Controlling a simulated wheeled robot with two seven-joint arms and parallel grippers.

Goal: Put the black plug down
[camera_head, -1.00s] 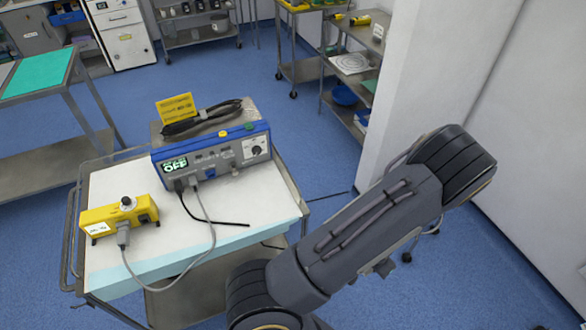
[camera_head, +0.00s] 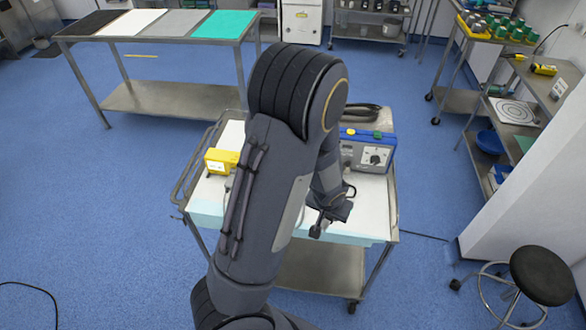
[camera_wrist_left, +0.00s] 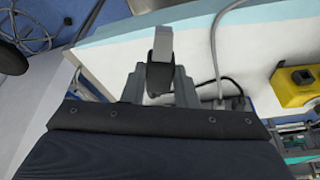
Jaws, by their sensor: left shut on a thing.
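My left gripper (camera_wrist_left: 159,70) is shut on the black plug (camera_wrist_left: 160,79), which shows between the two grey fingers in the left wrist view. A light grey piece stands out beyond the plug's dark body. In the head view my left gripper (camera_head: 318,226) is low, over the front part of the trolley's white top (camera_head: 366,210); the plug is too small to make out there. I cannot tell whether the plug touches the surface. The blue-and-grey electrosurgical unit (camera_head: 374,152) stands behind the gripper, its left part hidden by my arm. My right gripper is not in view.
A yellow box (camera_head: 218,162) stands on the trolley's left side; it also shows in the wrist view (camera_wrist_left: 298,88). A grey cable (camera_wrist_left: 216,50) crosses the white top beside the gripper. A black stool (camera_head: 541,275) stands at the right. The trolley's front right is clear.

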